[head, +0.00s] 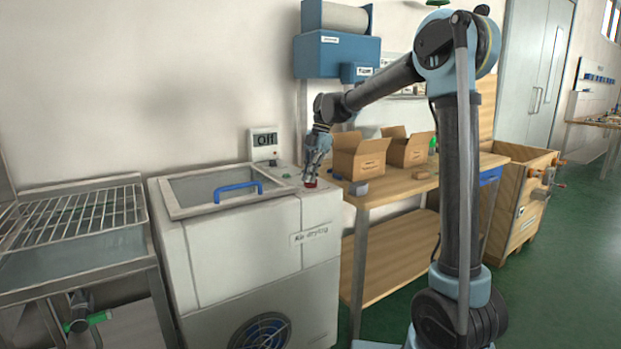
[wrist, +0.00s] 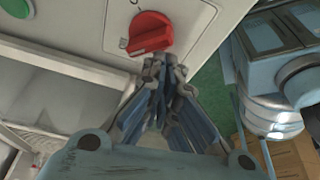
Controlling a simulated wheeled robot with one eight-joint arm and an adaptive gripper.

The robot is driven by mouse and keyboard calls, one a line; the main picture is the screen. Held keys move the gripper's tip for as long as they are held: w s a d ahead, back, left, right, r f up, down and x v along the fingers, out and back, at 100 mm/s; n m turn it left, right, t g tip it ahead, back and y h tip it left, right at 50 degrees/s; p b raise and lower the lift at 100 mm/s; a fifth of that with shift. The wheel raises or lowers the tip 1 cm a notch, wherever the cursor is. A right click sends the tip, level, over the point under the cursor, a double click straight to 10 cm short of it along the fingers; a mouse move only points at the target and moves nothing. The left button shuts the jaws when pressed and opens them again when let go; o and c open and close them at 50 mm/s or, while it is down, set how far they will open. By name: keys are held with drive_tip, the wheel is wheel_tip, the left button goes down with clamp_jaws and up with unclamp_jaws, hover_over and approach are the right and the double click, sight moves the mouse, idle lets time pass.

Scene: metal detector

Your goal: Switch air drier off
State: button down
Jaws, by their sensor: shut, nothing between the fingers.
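The air drier (head: 260,250) is a white cabinet labelled "Air drying", with a glazed lid and a blue lid handle (head: 238,190). A display (head: 264,142) on the wall behind it reads "Off". A red rotary knob (wrist: 150,33) sits on the drier's white top panel; in the head view it shows just under my fingers (head: 310,183). My gripper (wrist: 160,65) is shut and empty, its fingertips right beside the knob's edge. I cannot tell whether they touch it. In the head view my gripper (head: 314,172) points down over the drier's right top corner.
A wooden table (head: 400,192) with open cardboard boxes (head: 360,155) stands right of the drier. A metal rack (head: 75,215) stands on the left. A blue dispenser (head: 337,55) hangs on the wall above. Green floor is clear at the right.

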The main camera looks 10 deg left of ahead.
drive_tip(key=shift+w+a+r, duration=0.15)
drive_tip(key=shift+w+a, duration=0.1)
drive_tip(key=shift+w, duration=0.35)
drive_tip(key=shift+s, duration=0.45)
drive_tip(key=s, duration=0.2)
drive_tip(key=shift+s+f, duration=0.2)
drive_tip(key=shift+s, duration=0.15)
drive_tip(key=shift+s+r, duration=0.3)
drive_tip(key=shift+r, duration=0.5)
drive_tip(key=a+v, duration=0.1)
drive_tip(key=v, duration=0.7)
drive_tip(key=shift+w+a+r, duration=0.25)
drive_tip(key=shift+w+r, duration=0.05)
drive_tip(key=shift+w, duration=0.05)
